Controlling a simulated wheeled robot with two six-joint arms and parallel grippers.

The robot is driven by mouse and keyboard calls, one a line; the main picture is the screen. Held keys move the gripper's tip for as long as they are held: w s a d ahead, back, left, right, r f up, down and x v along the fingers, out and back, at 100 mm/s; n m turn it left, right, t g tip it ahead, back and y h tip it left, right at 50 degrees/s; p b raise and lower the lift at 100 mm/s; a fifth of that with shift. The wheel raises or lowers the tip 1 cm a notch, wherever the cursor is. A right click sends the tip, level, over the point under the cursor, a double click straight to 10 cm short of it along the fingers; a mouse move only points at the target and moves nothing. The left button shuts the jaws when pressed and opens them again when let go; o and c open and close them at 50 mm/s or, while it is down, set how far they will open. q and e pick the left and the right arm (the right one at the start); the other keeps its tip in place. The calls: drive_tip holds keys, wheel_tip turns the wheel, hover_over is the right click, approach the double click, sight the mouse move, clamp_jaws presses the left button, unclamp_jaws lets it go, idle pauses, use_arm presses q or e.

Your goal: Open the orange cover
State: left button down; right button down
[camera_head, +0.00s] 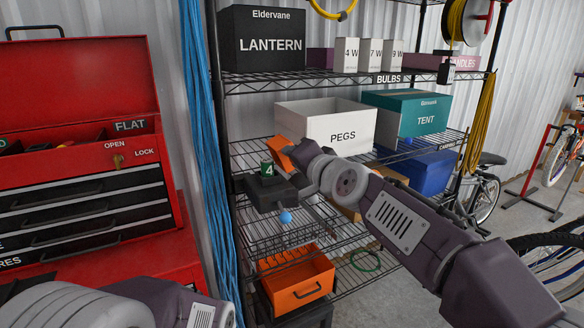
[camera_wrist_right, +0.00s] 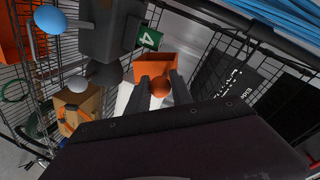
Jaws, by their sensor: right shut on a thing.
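The orange cover (camera_wrist_right: 155,64) is in front of my right gripper (camera_wrist_right: 161,88) in the right wrist view. A round orange knob (camera_wrist_right: 160,87) sits between the two dark fingers, which are shut on it. In the head view, an orange piece (camera_head: 283,151) that looks like the cover shows beside my right wrist, in front of the white PEGS box. My wrist hides the fingertips and part of the orange there. How far the cover is open I cannot tell. My left arm shows at the bottom left, with its gripper out of view.
A dark box (camera_head: 262,194) with a green number 4 block (camera_head: 267,169) stands close by on the wire rack. A blue ball (camera_head: 286,217) is just below. The PEGS box (camera_head: 318,120) is behind my wrist. An orange drawer (camera_head: 297,283) sits lower.

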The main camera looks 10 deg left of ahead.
drive_tip(key=shift+w+d+m+g+b, duration=0.35)
drive_tip(key=shift+d+m+b, duration=0.15)
drive_tip(key=shift+m+b, duration=0.25)
drive_tip(key=c, duration=1.1)
unclamp_jaws()
drive_tip(key=shift+c, duration=0.2)
drive_tip(key=b+v, duration=0.1)
drive_tip(key=v, duration=0.8)
drive_tip(key=shift+d+f, duration=0.15)
drive_tip(key=shift+f, duration=0.05)
